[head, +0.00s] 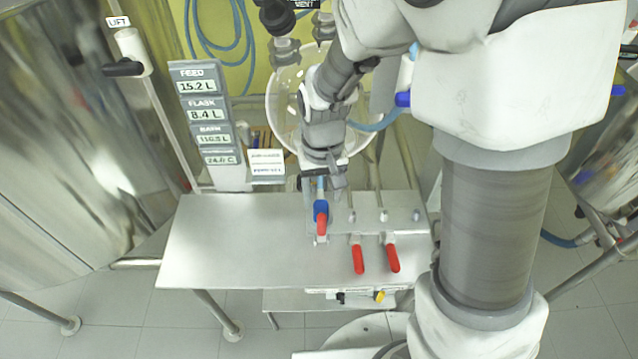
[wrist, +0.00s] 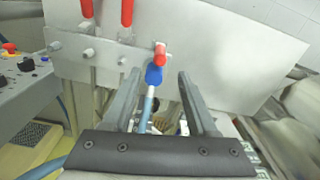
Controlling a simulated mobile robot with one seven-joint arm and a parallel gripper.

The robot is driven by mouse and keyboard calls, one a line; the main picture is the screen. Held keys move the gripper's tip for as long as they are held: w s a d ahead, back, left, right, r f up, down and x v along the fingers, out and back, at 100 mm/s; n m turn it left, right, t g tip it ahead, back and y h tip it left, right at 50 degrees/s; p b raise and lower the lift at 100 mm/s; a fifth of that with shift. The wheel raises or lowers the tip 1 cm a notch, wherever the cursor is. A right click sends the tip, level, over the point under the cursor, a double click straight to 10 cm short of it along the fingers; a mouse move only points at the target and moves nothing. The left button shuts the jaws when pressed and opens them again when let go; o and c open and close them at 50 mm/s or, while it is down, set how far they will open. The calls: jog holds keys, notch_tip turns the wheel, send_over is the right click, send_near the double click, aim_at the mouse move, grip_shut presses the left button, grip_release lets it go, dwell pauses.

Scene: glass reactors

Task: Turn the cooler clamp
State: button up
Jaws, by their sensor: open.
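My gripper (head: 324,183) points down just behind the clamp. In the wrist view my gripper (wrist: 158,80) is open, its two fingers on either side of the hose and clamp, with gaps showing. Nothing is held.
Two red-handled valves (head: 358,258) (head: 393,257) stand right of the clamp. The left of the steel table (head: 220,240) is clear. A display post (head: 205,115) and a round glass vessel (head: 285,105) stand behind. A steel tank (head: 70,130) is at left.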

aim_at(322, 224)
notch_tip(322, 224, down, 11)
jog(key=shift+f+b, duration=0.15)
jog(key=shift+b, duration=0.4)
grip_shut()
dwell(1.2)
